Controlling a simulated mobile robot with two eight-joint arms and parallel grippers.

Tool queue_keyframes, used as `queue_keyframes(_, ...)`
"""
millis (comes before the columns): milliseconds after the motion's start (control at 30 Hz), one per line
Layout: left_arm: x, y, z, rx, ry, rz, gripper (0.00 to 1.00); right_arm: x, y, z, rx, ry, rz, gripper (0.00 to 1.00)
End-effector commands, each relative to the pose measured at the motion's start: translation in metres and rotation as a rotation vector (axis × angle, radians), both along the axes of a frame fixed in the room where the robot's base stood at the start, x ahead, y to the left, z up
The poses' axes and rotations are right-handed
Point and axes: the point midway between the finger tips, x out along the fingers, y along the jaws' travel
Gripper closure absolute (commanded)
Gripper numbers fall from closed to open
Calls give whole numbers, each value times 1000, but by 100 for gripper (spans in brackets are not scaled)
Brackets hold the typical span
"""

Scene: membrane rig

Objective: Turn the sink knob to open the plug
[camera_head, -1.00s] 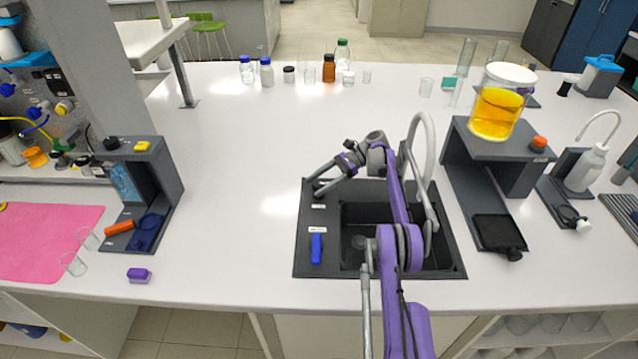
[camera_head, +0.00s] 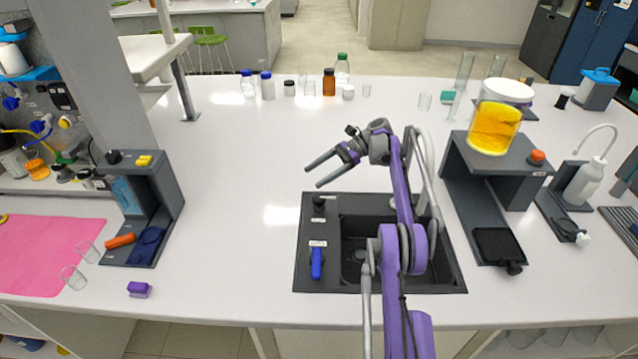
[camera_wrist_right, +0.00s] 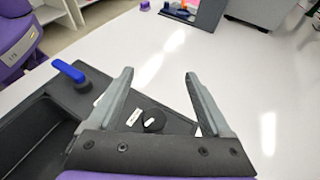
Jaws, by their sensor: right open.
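The sink knob (camera_head: 318,202) is a small round black knob at the back left corner of the dark sink (camera_head: 303,240), with a white label beside it. In the right wrist view the knob (camera_wrist_right: 153,121) shows a white pointer mark, between the bases of my gripper's fingers. A blue lever (camera_head: 316,262) sits nearer the front of the same sink panel and also shows in the right wrist view (camera_wrist_right: 68,72). My right gripper (camera_head: 312,177) is open and empty, with its fingertips above and beyond the knob, apart from it. The plug is not clearly visible. My left gripper is not in view.
A tall grey faucet (camera_head: 432,165) rises behind my right arm. A dark stand (camera_head: 475,200) with a jar of orange liquid (camera_head: 495,125) is right of the sink. Bottles (camera_head: 328,83) line the back. The counter left of the sink is mostly clear.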

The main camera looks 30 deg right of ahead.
Motion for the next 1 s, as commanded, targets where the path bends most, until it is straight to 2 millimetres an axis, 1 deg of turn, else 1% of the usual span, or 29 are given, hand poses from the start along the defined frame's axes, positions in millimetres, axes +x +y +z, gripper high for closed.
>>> queue_keyframes(100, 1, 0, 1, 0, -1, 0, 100, 0, 0, 5, 0, 0, 0, 17)
queue_keyframes(367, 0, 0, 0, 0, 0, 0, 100, -1, 0, 4, 0, 2, -1, 17)
queue_keyframes(467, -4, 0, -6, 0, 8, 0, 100, -1, 2, 0, -6, 11, -23, 17)
queue_keyframes(567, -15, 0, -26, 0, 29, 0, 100, 1, 6, -12, -28, 37, -102, 17)
queue_keyframes(733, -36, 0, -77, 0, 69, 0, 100, 11, 17, -34, -84, 89, -358, 17)
queue_keyframes(800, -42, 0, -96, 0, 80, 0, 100, 14, 20, -39, -103, 101, -477, 17)
queue_keyframes(867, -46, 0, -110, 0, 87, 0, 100, 15, 22, -40, -113, 109, -580, 17)
queue_keyframes(1000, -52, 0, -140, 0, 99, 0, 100, 9, 24, -41, -124, 111, -819, 17)
